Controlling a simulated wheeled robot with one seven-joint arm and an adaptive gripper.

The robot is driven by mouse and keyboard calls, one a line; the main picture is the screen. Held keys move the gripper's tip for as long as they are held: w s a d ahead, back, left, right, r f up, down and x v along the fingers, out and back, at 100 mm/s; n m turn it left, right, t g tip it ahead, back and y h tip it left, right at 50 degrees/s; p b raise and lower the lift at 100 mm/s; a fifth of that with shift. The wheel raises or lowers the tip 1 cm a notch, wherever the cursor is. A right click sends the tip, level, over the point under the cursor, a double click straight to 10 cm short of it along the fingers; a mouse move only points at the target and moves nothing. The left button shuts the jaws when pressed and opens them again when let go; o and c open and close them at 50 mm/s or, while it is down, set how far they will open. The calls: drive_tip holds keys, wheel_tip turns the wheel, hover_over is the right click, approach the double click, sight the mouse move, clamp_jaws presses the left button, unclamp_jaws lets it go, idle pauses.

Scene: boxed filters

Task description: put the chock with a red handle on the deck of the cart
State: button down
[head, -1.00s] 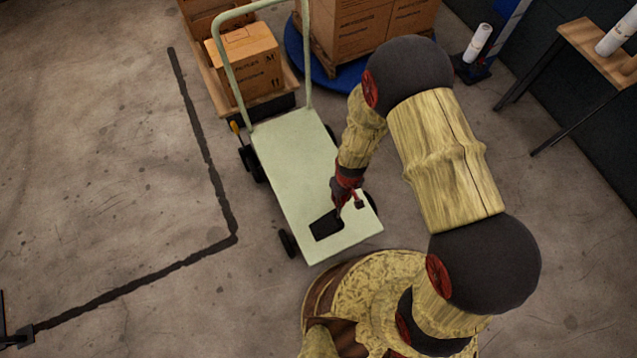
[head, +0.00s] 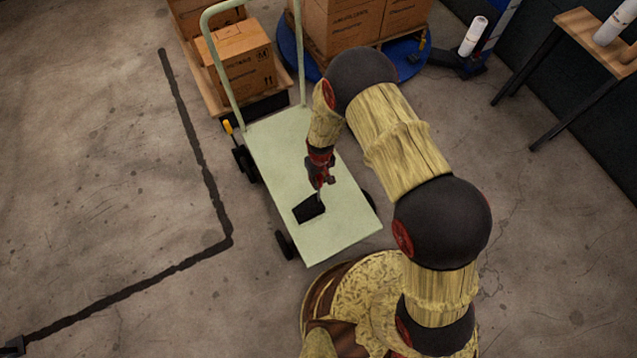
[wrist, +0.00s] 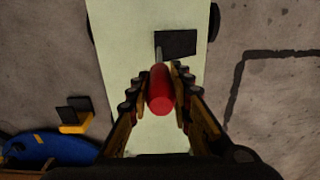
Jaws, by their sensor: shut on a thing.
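The cart's pale green deck (head: 345,222) lies in the middle of the head view, with its push handle at the far end. The chock is a dark wedge (head: 309,209) over the near left part of the deck. My gripper (head: 321,184) is above it, shut on the chock's handle. In the wrist view the red handle (wrist: 160,92) sits between the fingers of my gripper (wrist: 159,80), and a grey rod runs to the black wedge (wrist: 177,43). The wedge is over the deck (wrist: 130,30). I cannot tell whether it touches the deck.
Cartons (head: 240,62) on a wooden pallet stand beyond the cart's handle. More cartons (head: 345,22) stand on a blue round base (head: 290,48). A yellow handle (head: 228,127) shows beside the cart's left wheels. A wooden bench (head: 585,25) stands at the right. The rest of the deck is clear.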

drive_tip(key=shift+w+a+f+b, duration=0.15)
drive_tip(key=shift+f+b, duration=0.3)
drive_tip(key=shift+f, duration=0.4)
drive_tip(key=shift+w+a+f+b, duration=0.15)
drive_tip(key=shift+f+b, duration=0.25)
drive_tip(key=shift+f, duration=0.45)
drive_tip(key=shift+d+f, duration=0.15)
drive_tip(key=c, duration=1.6)
unclamp_jaws()
drive_tip(key=shift+s, duration=0.1)
